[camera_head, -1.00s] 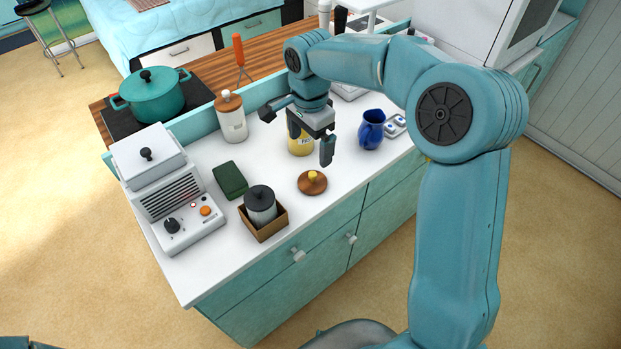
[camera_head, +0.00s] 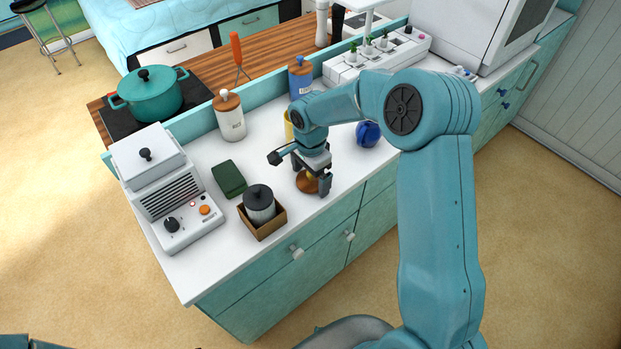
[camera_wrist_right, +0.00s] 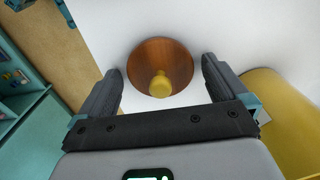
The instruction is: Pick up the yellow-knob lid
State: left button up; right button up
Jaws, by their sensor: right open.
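The lid (camera_head: 304,186) is a round brown wooden disc with a yellow knob, lying on the white counter near its front edge. My right gripper (camera_head: 300,173) is open just above it and partly covers it in the head view. In the right wrist view the lid (camera_wrist_right: 160,52) lies between and slightly beyond the open fingers (camera_wrist_right: 162,75), with the yellow knob (camera_wrist_right: 161,85) towards the gripper. No finger visibly touches the lid. My left gripper is out of view.
A yellow canister (camera_wrist_right: 285,115) stands close beside the right gripper. A blue jug (camera_head: 368,134) is to the right. A dark-lidded jar (camera_head: 259,201) in a wooden box and a green block (camera_head: 229,179) lie left. Bare counter lies around the lid.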

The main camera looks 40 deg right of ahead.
jog(key=c, duration=1)
